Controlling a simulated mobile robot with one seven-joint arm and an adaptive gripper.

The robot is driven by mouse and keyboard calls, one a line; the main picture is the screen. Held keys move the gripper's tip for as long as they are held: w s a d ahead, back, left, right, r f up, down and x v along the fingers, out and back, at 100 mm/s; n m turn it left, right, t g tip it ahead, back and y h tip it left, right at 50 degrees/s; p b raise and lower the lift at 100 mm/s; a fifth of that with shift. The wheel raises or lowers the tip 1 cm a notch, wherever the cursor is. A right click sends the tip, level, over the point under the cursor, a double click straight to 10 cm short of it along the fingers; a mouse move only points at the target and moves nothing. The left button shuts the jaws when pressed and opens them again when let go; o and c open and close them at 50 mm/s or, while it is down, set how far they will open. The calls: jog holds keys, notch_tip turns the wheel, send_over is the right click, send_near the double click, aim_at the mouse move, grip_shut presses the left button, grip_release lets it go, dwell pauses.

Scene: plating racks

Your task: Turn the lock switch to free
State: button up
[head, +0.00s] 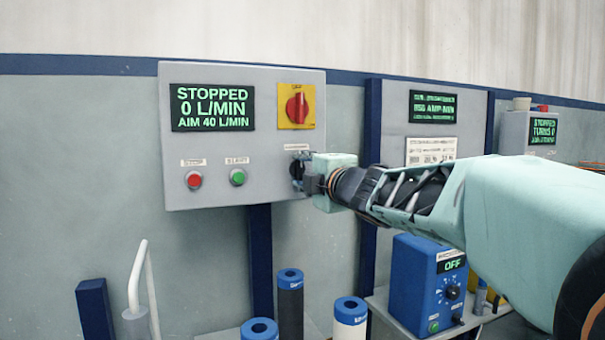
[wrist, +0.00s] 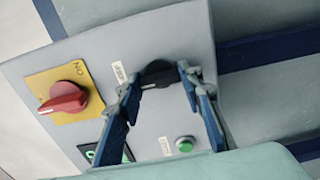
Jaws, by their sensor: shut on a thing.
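The lock switch (head: 296,169) is a small black knob on the lower right of the grey control panel (head: 245,150), under a small white label too blurred to read. In the wrist view the black switch (wrist: 158,72) sits between my two fingertips. My gripper (head: 304,182) is at the panel face and shut on the switch. The wrist view shows its blue-grey fingers (wrist: 162,82) on both sides of the knob. The gripper body partly hides the switch in the head view, and I cannot tell its turned position.
The panel also has a red rotary switch (head: 297,106) on a yellow plate, a red button (head: 193,180), a green button (head: 237,177) and a display (head: 212,108) reading STOPPED 0 L/MIN. A blue box (head: 430,283) reading OFF stands below my arm. Blue-topped cylinders (head: 290,280) stand below the panel.

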jog(key=o, duration=1.2)
jog(key=shift+c, duration=0.2)
